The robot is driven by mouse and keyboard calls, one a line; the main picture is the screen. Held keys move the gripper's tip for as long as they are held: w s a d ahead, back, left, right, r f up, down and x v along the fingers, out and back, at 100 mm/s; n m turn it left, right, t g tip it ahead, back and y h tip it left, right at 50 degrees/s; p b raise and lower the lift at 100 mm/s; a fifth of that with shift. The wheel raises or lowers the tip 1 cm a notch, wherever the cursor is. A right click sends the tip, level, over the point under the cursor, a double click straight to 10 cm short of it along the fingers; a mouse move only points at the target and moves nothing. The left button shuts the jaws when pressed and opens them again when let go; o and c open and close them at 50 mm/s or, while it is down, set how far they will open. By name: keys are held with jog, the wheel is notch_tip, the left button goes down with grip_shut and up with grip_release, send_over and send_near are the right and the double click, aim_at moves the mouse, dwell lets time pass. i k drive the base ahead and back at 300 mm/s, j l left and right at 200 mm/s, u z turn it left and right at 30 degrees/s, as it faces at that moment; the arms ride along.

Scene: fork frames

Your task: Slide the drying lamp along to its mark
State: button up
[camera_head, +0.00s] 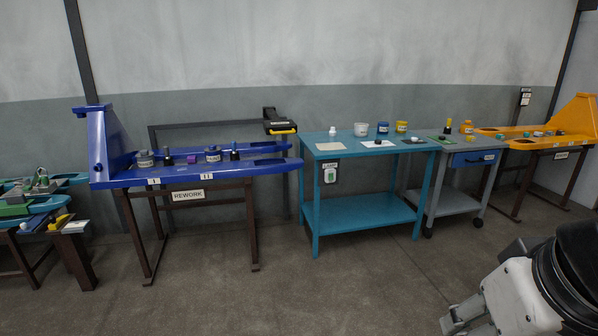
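A black head with a yellow bar (281,123), which looks like the drying lamp, sits at the right end of a dark rail (205,126) behind the blue fork frame (130,175). My gripper (462,318) is at the lower right, well apart from the lamp, over the floor. Its fingers are small and partly cut off, so its opening is unclear.
A teal table (360,214) with pots stands right of the blue frame, a white-and-green box (330,174) on its front. A grey trolley (452,200) and orange frame (575,125) are farther right. A green frame (40,208) is far left. The floor in front is clear.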

aim_at(277, 126)
jog(key=i+j+z, duration=0.1)
jog(key=i, duration=0.35)
jog(key=i+j+z, duration=0.1)
jog(key=i, duration=0.35)
jog(key=i+j+z, duration=0.1)
jog(key=i+j, duration=0.2)
jog(key=i+j+z, duration=0.55)
jog(key=i+j, duration=0.15)
jog(key=j, duration=0.2)
jog(key=i+j+z, duration=0.2)
jog(key=j, duration=0.15)
jog(key=i+j+z, duration=0.2)
jog(key=j, duration=1.05)
jog(key=j+u, duration=0.05)
